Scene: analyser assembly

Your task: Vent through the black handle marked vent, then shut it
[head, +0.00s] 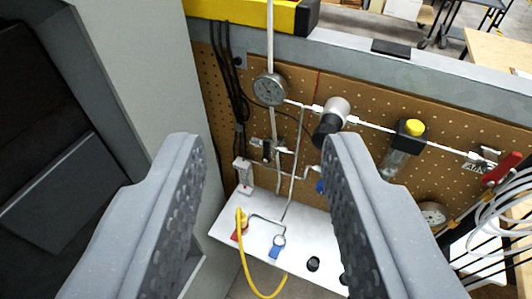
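My gripper (265,146) is open and empty, its two grey fingers wide apart in front of the pegboard panel. Between the fingertips, beyond them, a small valve with a black part (266,151) sits on the thin tubing below a round gauge (270,89). No vent marking is readable, so I cannot tell which black part is the vent handle. A black knob on a silver body (329,122) is just above the right fingertip. The right finger hides part of the panel and shelf.
The white shelf (258,262) carries a red part (239,232), a blue part (276,252) and a yellow hose (244,262). A red handle (502,168) and coiled white tubing (505,212) are at right. A grey cabinet wall (140,75) stands close at left.

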